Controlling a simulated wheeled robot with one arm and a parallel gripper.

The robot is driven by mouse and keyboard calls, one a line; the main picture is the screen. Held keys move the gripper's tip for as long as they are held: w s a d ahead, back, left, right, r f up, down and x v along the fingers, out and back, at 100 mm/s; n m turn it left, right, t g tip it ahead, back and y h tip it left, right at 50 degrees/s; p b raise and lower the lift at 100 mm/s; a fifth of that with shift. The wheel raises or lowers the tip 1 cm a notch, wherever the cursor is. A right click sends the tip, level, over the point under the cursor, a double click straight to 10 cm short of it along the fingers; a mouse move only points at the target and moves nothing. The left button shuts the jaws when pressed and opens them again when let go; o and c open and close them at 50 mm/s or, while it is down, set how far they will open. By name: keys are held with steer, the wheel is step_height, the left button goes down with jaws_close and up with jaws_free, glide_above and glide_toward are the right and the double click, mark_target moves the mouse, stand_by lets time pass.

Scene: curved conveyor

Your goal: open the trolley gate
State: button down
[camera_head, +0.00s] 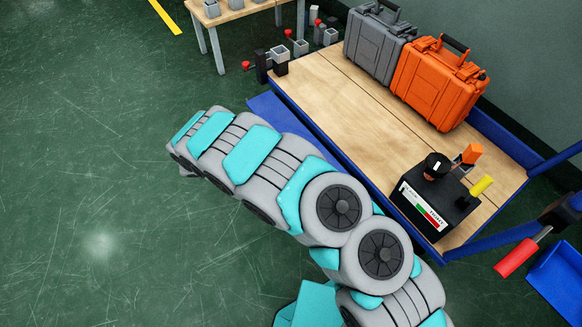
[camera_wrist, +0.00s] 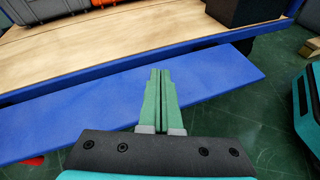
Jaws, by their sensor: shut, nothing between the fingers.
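The trolley has a wooden top (camera_head: 345,110) and a blue frame. A flat blue panel, seemingly its gate (camera_head: 285,119), projects outward along the near long side. My arm hides much of it in the head view. In the wrist view the blue panel (camera_wrist: 222,75) lies below and outside the wooden top's blue edge, slanting across the picture. My gripper (camera_wrist: 160,73) has green fingers pressed together with nothing between them. The fingertips overlap the middle of the panel in that view; I cannot tell whether they touch it. The head view does not show the fingers.
A grey case (camera_head: 376,45), an orange case (camera_head: 436,85) and a black box with a knob (camera_head: 436,207) stand on the trolley. A small table (camera_head: 235,12) is behind. A red-handled lever (camera_head: 518,258) is at right. Green floor (camera_head: 90,180) is clear at left.

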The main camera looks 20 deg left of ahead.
steer(key=s+a+f+n+t+y, duration=0.25)
steer(key=s+a+f+n, duration=0.3)
steer(key=a+f, duration=0.45)
steer(key=x, duration=1)
steer(key=shift+t, duration=0.55)
steer(key=shift+s+a+r, duration=0.1)
steer(key=shift+r, duration=2.1)
step_height(320, 180, up, 3)
steer(key=shift+r+g+y+p, duration=0.15)
steer(key=shift+g+y+p, duration=0.8)
steer(key=shift+p, duration=0.3)
